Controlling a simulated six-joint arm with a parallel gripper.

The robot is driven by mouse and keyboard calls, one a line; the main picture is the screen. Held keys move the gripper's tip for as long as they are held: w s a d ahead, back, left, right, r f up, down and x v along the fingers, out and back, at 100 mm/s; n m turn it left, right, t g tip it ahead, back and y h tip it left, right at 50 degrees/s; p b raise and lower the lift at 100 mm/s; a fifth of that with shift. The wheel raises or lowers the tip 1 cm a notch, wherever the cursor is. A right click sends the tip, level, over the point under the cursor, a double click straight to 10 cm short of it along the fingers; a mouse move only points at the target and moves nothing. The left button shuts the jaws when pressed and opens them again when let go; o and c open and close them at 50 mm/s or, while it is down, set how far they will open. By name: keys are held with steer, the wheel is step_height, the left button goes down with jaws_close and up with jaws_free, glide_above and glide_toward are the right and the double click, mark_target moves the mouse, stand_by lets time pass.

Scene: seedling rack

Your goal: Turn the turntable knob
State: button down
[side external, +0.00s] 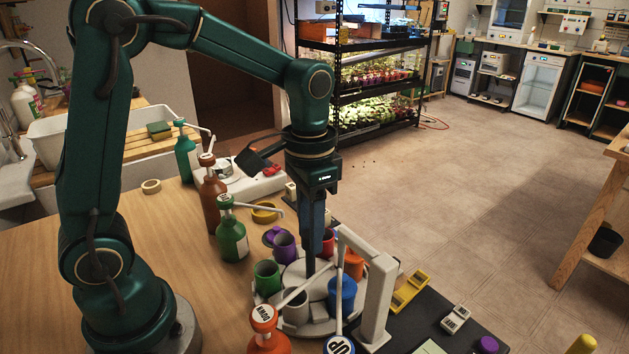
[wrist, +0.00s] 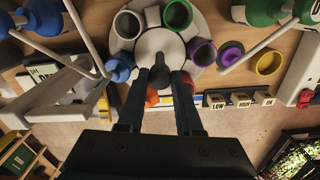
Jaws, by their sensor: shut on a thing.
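The white turntable (side external: 293,274) stands on the bench below my gripper (side external: 311,272), with several coloured cups around its edge. In the side view my gripper points straight down at its middle, and the knob is hidden behind the fingers. In the wrist view the grey knob (wrist: 161,50) rises at the centre of the disc. My gripper (wrist: 162,73) is shut on it there, one finger on each side. A green cup (side external: 267,279), a blue cup (side external: 342,294) and a purple cup (wrist: 202,52) sit close around the fingers.
A white arch (side external: 378,298) stands close to the right of the turntable. A yellow device (side external: 410,290) lies to the right. Bare wood shows at the left.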

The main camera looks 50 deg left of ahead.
steer(key=shift+m, duration=0.5)
steer(key=c, duration=0.6)
jaws_free()
steer(key=shift+r, duration=0.1)
steer(key=shift+r, duration=2.5)
